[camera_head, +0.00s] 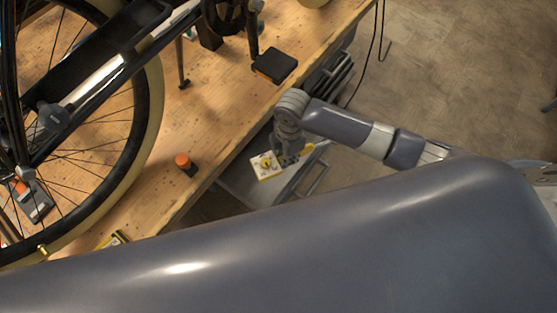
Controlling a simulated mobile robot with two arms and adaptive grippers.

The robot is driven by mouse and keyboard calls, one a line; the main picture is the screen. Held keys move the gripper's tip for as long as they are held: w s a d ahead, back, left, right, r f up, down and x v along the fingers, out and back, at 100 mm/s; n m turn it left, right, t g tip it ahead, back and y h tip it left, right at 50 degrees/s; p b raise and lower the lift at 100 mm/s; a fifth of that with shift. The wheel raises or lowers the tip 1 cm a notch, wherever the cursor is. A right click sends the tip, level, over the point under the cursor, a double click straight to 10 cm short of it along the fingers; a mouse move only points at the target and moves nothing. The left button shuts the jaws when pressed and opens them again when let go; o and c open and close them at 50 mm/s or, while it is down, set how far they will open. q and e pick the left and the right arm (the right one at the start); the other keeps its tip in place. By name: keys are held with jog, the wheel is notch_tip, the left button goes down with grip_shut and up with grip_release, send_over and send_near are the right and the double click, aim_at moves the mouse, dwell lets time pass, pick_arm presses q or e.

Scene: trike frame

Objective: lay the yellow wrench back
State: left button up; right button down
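I cannot clearly make out a yellow wrench. My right arm comes in from the right, and its gripper (290,157) points down over an open grey drawer (243,187) below the workbench edge. The fingers are small and dark, so I cannot tell whether they are open or shut, or whether they hold anything. A white and yellow item (264,168) shows in the drawer area beside the gripper, partly hidden by it. My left gripper is not in view.
A wooden workbench (215,85) carries the trike frame with a large wheel (150,110). On it are a black box (275,66), an orange-topped item (184,163) and a yellow-black item (115,239). Bare floor (450,70) lies right. My own grey body covers the bottom.

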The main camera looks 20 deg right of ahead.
jog(key=f+n, duration=0.1)
jog(key=a+f+n, duration=0.1)
jog(key=f+n, duration=0.1)
jog(key=n, duration=0.1)
jog(key=shift+w+a, duration=0.25)
jog(key=shift+w, duration=0.05)
jog(key=shift+w+a+f+n+b, duration=0.1)
jog(key=shift+a+f+n+b, duration=0.2)
jog(key=shift+f+n, duration=0.7)
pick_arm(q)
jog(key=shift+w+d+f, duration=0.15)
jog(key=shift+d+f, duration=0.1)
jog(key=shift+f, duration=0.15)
pick_arm(e)
jog(key=shift+a+n, duration=0.1)
jog(key=shift+n, duration=0.4)
